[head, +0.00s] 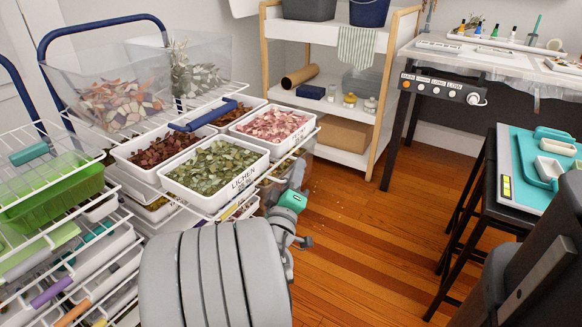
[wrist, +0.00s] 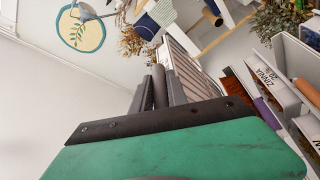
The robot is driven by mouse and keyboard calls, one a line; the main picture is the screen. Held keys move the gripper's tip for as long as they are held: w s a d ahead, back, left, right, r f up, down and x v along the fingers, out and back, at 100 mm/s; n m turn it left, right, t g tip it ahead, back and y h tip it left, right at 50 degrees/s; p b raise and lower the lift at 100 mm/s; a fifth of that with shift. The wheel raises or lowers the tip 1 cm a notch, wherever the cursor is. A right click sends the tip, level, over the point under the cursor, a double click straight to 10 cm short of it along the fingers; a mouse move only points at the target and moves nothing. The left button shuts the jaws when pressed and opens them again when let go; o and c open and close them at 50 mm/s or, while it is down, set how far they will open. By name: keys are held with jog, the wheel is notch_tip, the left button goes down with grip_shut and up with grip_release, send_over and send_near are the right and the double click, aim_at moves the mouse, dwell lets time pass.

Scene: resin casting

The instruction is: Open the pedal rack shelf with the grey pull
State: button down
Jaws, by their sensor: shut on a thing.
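The pedal rack is a white wire rack (head: 60,170) on the left in the head view, with coloured pulls on its shelf fronts. My gripper (head: 290,212) is at its right side, below the lichen bin, partly hidden by my own arm. In the wrist view my gripper (wrist: 160,82) has its dark fingers on either side of a grey rounded bar, which looks like the grey pull (wrist: 160,90). The gripper is shut on it.
White bins of petals (head: 215,175) fill the rack's top shelf, near a navy pull (head: 212,117). A purple pull (wrist: 267,113) shows beside my gripper. A wooden shelf unit (head: 375,110) stands behind; a black stool (head: 465,225) stands right.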

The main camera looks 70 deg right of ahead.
jog(key=shift+s, duration=0.35)
jog(key=c, duration=1.3)
grip_release()
jog(key=b+v, duration=0.2)
jog(key=v, duration=0.6)
jog(key=shift+d, duration=0.1)
